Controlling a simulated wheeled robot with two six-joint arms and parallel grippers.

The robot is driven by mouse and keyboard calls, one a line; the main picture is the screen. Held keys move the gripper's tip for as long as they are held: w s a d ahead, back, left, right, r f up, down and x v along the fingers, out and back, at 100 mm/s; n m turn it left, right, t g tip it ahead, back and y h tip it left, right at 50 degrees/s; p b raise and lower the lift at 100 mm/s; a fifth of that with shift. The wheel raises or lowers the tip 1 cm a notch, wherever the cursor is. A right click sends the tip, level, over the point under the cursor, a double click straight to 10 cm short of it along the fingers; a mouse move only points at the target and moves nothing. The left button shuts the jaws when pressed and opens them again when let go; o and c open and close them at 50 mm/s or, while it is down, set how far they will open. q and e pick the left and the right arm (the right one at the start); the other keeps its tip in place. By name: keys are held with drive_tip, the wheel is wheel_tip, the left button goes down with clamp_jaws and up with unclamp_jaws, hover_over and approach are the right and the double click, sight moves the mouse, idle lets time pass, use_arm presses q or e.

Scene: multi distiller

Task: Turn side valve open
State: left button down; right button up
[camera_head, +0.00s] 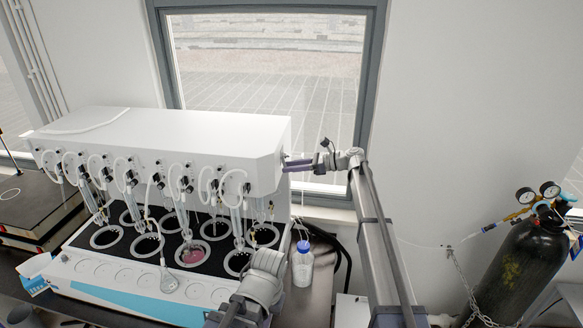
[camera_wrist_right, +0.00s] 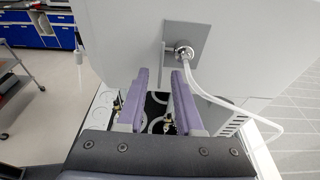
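The white multi distiller (camera_head: 165,135) stands on the bench in the head view. Its side valve (camera_wrist_right: 184,50) shows in the right wrist view as a round metal knob on a square grey plate, with a white tube running from it. My right gripper (camera_head: 286,164) is at the distiller's right side wall. The valve is hidden in the head view. My left gripper's fingers do not show.
A blue-capped bottle (camera_head: 303,265) stands on the bench right of the distiller. Glass flasks and tubes hang along the distiller's front over the heating wells. A black gas cylinder (camera_head: 522,262) with gauges stands at the right. A window (camera_head: 265,60) is behind.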

drive_tip(key=f+v, duration=0.3)
drive_tip(key=v, duration=1.1)
drive_tip(key=shift+d+r+p, duration=0.2)
drive_tip(key=shift+d+p, duration=0.15)
drive_tip(key=shift+d, duration=0.35)
drive_tip(key=shift+s, duration=0.1)
